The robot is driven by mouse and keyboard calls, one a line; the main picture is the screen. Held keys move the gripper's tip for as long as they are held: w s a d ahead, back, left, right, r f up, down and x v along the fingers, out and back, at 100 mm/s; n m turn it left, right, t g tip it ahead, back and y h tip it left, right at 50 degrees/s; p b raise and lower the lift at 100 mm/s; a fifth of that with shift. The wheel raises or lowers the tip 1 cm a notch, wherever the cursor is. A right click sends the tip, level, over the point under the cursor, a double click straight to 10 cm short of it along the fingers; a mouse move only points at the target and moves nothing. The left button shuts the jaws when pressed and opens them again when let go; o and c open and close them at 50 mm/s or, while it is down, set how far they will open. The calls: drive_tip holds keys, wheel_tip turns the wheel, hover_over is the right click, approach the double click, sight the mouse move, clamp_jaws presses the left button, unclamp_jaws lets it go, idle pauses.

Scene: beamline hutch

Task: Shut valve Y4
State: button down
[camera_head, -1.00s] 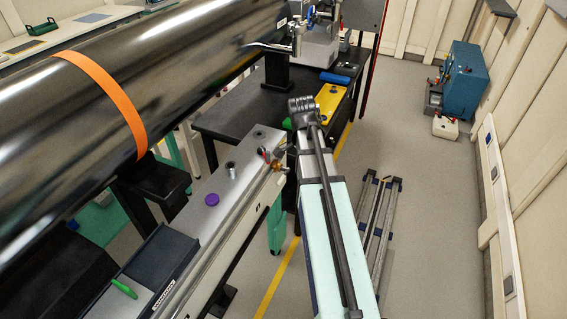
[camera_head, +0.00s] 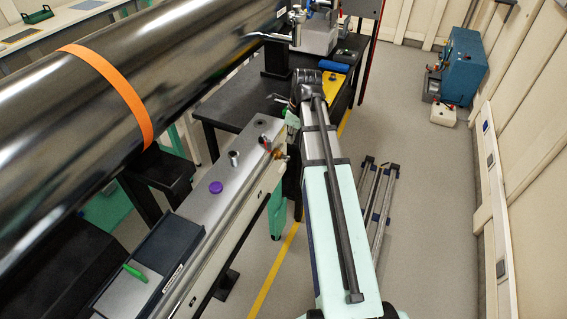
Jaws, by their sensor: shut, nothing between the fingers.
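A small valve with a red handle (camera_head: 265,143) and a brass-coloured part (camera_head: 280,154) sits near the far end of the long grey rail bench. No Y4 label can be read, and the handle's exact angle is too small to tell. My gripper (camera_head: 278,98) shows only as a small dark tip left of the far end of my arm, over the black table. It is shut and empty, above the red-handled valve in the picture and apart from it. Most of it is hidden by my arm.
A big black pipe with an orange band (camera_head: 118,88) crosses the left side. A purple knob (camera_head: 215,187), a metal post (camera_head: 234,158) and a dark tray (camera_head: 166,250) are on the bench. A yellow plate (camera_head: 337,88) lies beyond.

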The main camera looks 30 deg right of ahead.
sight(283, 167)
drive_tip(key=shift+w+a+f+p, duration=0.35)
drive_tip(key=shift+f+p, duration=0.4)
drive_tip(key=shift+f, duration=1.55)
drive_tip(key=shift+w+a+f+p, duration=0.3)
drive_tip(key=shift+f+p, duration=0.5)
drive_tip(key=shift+f, duration=1.5)
drive_tip(key=shift+w+a+f+p, duration=0.2)
drive_tip(key=shift+w+f+p, duration=0.4)
drive_tip(key=shift+f, duration=1.7)
drive_tip(key=shift+s+d, duration=0.1)
drive_tip(key=shift+s, duration=0.1)
